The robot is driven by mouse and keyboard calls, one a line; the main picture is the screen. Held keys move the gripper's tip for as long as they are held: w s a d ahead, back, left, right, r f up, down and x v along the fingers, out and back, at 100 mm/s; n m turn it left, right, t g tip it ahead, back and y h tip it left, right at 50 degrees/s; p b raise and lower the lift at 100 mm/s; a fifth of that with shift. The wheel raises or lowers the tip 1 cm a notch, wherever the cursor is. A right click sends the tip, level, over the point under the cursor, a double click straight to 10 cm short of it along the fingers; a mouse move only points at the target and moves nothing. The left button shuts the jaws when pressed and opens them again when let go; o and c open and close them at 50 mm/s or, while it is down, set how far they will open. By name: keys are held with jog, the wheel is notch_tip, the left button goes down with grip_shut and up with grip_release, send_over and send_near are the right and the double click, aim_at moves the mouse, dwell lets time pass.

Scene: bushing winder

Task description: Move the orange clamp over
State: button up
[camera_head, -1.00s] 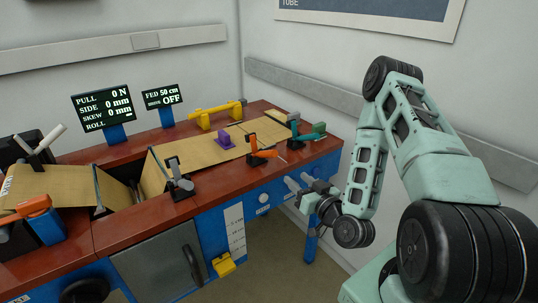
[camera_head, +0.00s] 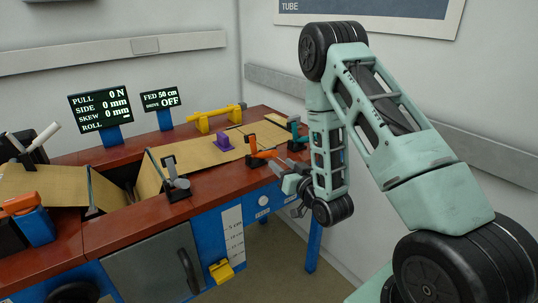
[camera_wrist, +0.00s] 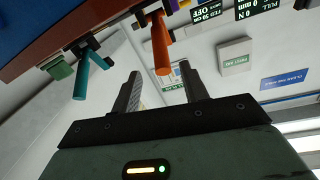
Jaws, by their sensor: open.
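The orange clamp (camera_head: 264,154) has a black base on the front part of the bench top, and its orange handle points right, over the front edge. In the wrist view the orange handle (camera_wrist: 160,45) hangs in from the top, its end near the gap between my fingertips. My gripper (camera_head: 282,166) is at the bench's front edge, close to the handle end. In the wrist view my gripper (camera_wrist: 159,80) is open, with nothing clasped between its fingers. Whether a finger touches the handle cannot be told.
A teal clamp (camera_head: 295,130) stands right of the orange one and also shows in the wrist view (camera_wrist: 82,77). A purple block (camera_head: 222,139) lies on the brown sheet (camera_head: 205,152). A grey-handled clamp (camera_head: 175,180) stands left. A yellow bar (camera_head: 215,117) is behind.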

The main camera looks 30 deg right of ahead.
aim_at(269, 153)
jog(key=w+p, duration=0.1)
jog(key=w, duration=0.7)
jog(key=shift+w+d+p, duration=0.2)
jog(key=shift+w+p, duration=0.05)
jog(key=shift+p, duration=0.15)
grip_shut()
